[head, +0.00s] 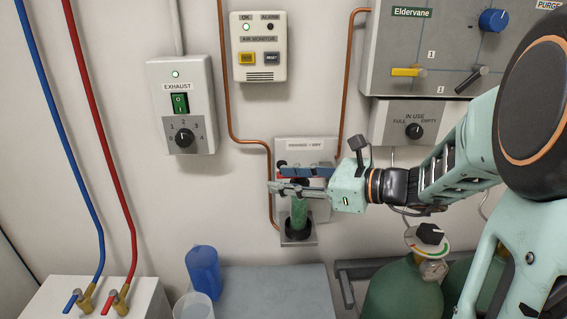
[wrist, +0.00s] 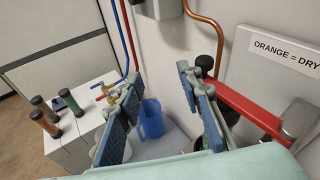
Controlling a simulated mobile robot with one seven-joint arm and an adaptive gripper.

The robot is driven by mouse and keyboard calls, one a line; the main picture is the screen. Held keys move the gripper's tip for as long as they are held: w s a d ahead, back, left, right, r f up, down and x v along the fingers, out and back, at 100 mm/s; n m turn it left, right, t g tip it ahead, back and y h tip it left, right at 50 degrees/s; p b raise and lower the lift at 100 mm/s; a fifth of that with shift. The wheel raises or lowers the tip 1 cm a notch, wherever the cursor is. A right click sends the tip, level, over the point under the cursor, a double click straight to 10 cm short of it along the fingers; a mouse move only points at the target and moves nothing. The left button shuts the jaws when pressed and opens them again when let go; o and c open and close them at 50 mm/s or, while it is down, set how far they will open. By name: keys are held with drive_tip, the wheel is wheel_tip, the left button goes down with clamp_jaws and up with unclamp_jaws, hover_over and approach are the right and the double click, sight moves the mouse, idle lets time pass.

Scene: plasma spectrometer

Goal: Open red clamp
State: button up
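The red clamp is a red bar (wrist: 258,108) in the wrist view, lying across a grey wall unit. A black knob (wrist: 208,68) stands at its left end. In the head view the clamp is mostly hidden behind my gripper (head: 277,180). A green cylinder (head: 299,213) stands upright below the gripper, with its foot in a black cup (head: 298,230). My gripper's fingers also show in the wrist view (wrist: 160,78). They are spread apart with nothing between them. The right finger is close to the left of the bar; I cannot tell whether they touch.
A blue jug (wrist: 152,120) stands at the lower left of the unit, beside a clear beaker (head: 194,306). Several black-capped cylinders (wrist: 68,103) stand on a white cabinet. A copper pipe (head: 228,105) runs down the wall. Gas bottles (head: 405,292) stand at lower right.

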sight(282, 162)
drive_tip(key=d+m+t+b, duration=0.1)
drive_tip(key=d+m+t, duration=0.35)
drive_tip(key=d, duration=0.25)
drive_tip(key=x, duration=1.1)
drive_tip(key=shift+w+f+b, duration=0.1)
drive_tip(key=shift+f+b, duration=0.2)
drive_tip(key=shift+b, duration=0.1)
clamp_jaws()
